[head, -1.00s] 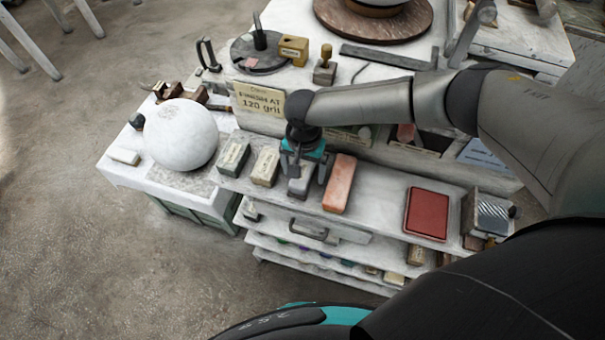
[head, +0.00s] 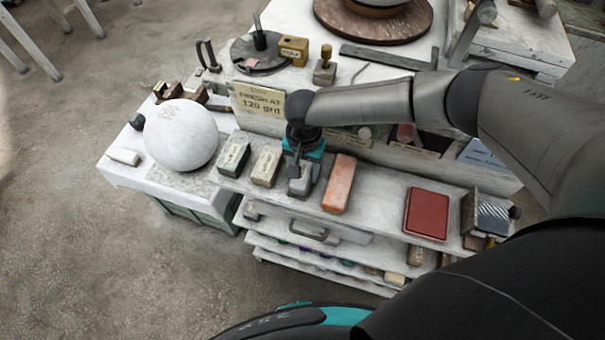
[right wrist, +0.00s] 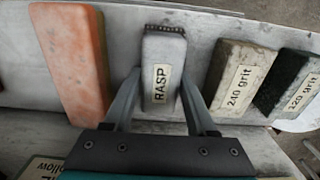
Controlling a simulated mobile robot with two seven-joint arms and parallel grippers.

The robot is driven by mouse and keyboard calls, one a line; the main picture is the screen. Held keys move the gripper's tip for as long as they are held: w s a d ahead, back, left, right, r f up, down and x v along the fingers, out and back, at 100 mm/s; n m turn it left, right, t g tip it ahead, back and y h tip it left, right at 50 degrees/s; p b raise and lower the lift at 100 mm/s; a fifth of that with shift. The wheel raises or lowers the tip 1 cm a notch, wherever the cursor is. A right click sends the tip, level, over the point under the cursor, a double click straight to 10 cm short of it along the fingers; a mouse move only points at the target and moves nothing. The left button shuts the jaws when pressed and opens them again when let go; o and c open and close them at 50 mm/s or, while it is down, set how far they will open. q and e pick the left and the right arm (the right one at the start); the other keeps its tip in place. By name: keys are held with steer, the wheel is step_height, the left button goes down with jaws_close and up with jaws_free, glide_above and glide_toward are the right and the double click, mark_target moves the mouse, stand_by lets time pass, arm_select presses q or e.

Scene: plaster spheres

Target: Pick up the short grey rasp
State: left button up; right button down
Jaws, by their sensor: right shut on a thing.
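The short grey rasp (right wrist: 163,62) shows in the right wrist view as a pale grey block with a "RASP" label and a dark toothed far edge. In the head view the rasp (head: 301,186) lies on the white shelf, partly covered by my gripper. My right gripper (right wrist: 158,92) is shut on it, one finger on each side; it also shows in the head view (head: 302,172). The rasp appears still at shelf level. My left gripper is not in view.
A long orange block (head: 339,183) lies right of the rasp. Blocks labelled 240 grit (right wrist: 241,80) and 120 grit (right wrist: 287,80) lie on the other side. A red pad (head: 426,214) lies farther right. A white sphere (head: 180,134) stands at left.

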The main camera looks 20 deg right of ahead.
mark_target(304, 169)
steer(key=shift+r, duration=0.1)
stand_by(0.3)
steer(key=shift+w+r, duration=0.1)
steer(key=shift+r, duration=0.4)
step_height(304, 169, up, 19)
steer(key=p, duration=0.1)
steer(key=shift+p, duration=0.35)
steer(key=c, duration=0.8)
jaws_free()
jaws_close()
